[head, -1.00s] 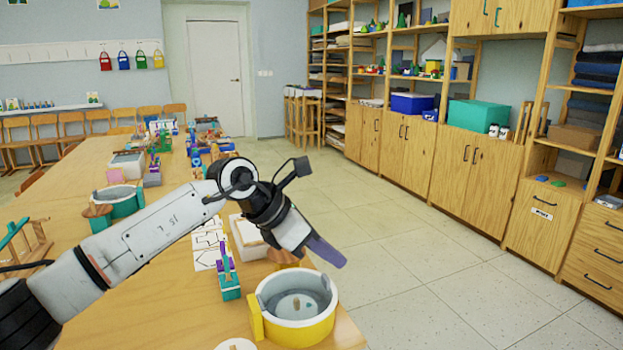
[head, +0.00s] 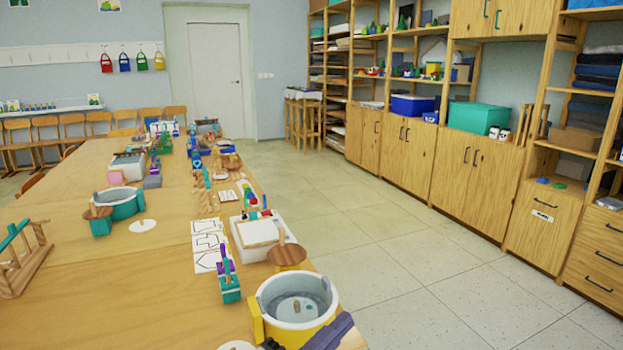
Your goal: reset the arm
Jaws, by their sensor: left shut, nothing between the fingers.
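My left gripper (head: 329,334) shows only in part at the bottom edge of the head view. The rest of the left arm is below the picture. My right gripper is not in view.
The long wooden table (head: 130,270) carries a teal tub (head: 121,203), a wooden rack (head: 22,258), a white tray (head: 262,236) and several toys. Open tiled floor (head: 400,250) lies right of it, then wooden cabinets (head: 470,175).

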